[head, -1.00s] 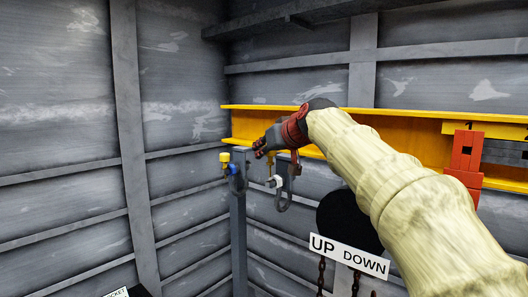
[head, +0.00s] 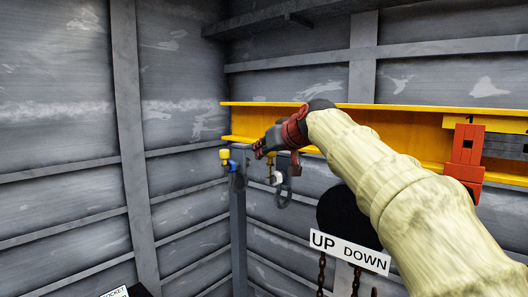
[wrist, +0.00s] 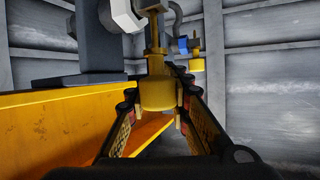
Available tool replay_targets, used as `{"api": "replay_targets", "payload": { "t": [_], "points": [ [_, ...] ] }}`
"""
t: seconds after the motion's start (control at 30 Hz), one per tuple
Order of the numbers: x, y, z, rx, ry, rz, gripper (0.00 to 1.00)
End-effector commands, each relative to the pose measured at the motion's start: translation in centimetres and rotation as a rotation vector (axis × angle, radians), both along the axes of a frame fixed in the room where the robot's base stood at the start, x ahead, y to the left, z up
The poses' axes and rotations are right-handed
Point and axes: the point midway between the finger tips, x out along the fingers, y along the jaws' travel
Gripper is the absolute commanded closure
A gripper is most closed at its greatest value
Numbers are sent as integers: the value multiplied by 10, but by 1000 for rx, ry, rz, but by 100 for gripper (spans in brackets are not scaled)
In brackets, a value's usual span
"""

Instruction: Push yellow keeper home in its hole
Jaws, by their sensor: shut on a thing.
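The yellow keeper (wrist: 157,94) shows in the wrist view as a short cylinder with a thin stem rising from it. My gripper (wrist: 156,82) is shut on it, with a dark finger on each side. The stem points towards a pale grey shackle-like part (wrist: 150,6) at the top of the view. I cannot tell whether the stem is in a hole. In the head view my gripper (head: 262,148) is beside the white-ended shackle (head: 277,179), with a little yellow stem (head: 270,158) below the fingers. The hole itself is not clearly visible.
A second yellow-topped piece with a blue part (head: 226,157) is left of my gripper, near the grey post (head: 238,215). A yellow beam (head: 390,125) runs behind my arm. An UP/DOWN sign (head: 349,252) hangs below. Corrugated walls close off the corner.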

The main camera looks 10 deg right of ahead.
Motion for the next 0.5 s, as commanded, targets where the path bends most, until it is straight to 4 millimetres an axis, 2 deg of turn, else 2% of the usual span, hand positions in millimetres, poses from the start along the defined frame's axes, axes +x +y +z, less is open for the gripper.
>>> {"api": "replay_targets", "payload": {
  "t": [0.5],
  "points": [
    [0, 0, -13, 0, 0, 0, 100]
  ]
}}
